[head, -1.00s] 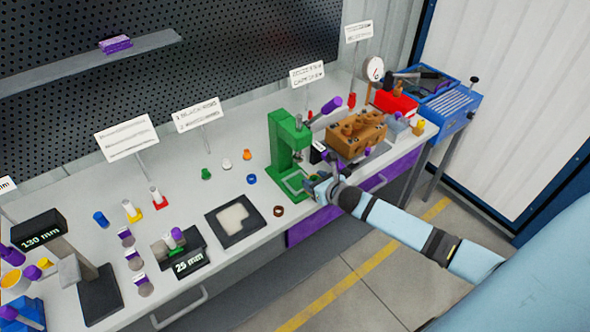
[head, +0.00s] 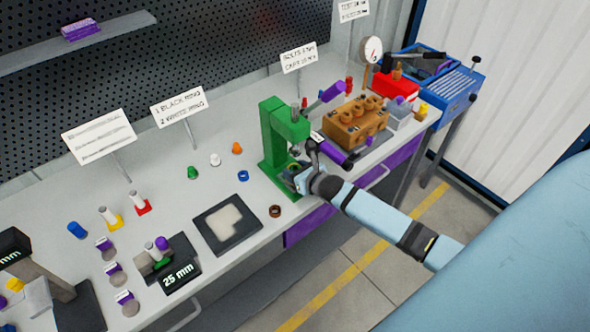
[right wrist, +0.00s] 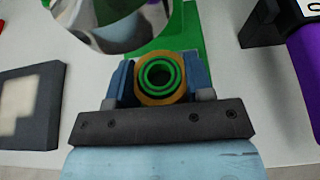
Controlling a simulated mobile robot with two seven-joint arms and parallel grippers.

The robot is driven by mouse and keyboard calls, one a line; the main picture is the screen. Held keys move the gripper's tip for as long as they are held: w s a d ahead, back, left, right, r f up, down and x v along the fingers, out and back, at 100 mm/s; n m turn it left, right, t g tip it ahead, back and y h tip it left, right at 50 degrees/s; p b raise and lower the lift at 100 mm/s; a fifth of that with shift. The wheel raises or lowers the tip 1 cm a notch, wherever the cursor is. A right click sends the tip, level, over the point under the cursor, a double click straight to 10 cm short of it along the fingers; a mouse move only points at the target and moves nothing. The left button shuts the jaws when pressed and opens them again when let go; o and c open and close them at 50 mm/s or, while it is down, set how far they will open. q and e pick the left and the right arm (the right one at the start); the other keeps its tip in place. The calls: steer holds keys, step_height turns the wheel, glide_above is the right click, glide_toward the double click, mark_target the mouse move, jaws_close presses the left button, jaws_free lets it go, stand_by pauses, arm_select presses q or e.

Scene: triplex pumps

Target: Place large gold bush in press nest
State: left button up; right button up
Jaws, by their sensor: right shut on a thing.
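The large gold bush (right wrist: 143,97) shows in the right wrist view as a gold ring between my two blue fingers. My right gripper (right wrist: 160,80) is shut on it. Green concentric rings of the press nest (right wrist: 159,75) show through the bush's opening, roughly centred. I cannot tell whether the bush touches the nest or is just above it. In the head view the green press (head: 272,140) stands near the bench's front edge, with my right gripper (head: 297,176) low at its base. The bush is hidden there. My left gripper is not in view.
A brown ring (head: 275,211) lies left of the press base, near a dark tray (head: 228,227) with a pale pad. A brown wooden block (head: 355,125) and a purple-handled tool (head: 335,153) are close on the right. A shiny rounded part (right wrist: 115,15) hangs above the nest.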

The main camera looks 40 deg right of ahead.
steer(key=shift+f, duration=0.2)
steer(key=o, duration=1.3)
steer(key=shift+r, duration=0.15)
steer(key=a+v, duration=0.1)
steer(key=v, duration=1.1)
steer(key=s+a+f+m+g, duration=0.1)
steer(key=s+a+m, duration=0.4)
steer(key=m, duration=0.6)
steer(key=s+a+f+m+y, duration=0.1)
steer(key=s+a+f+m, duration=0.3)
steer(key=m, duration=0.7)
steer(key=s+a+f+m+g+y+b, duration=0.1)
steer(key=s+a+f+m, duration=0.2)
steer(key=m, duration=0.9)
steer(key=shift+s+a+f+g, duration=0.1)
steer(key=shift+s+a, duration=0.55)
steer(key=shift+a, duration=0.25)
steer(key=shift+s+a+g, duration=0.1)
steer(key=shift+s+a, duration=0.5)
steer(key=shift+a, duration=0.25)
steer(key=shift+s+a+f+g, duration=0.1)
steer(key=shift+s+a, duration=0.55)
steer(key=shift+a, duration=0.25)
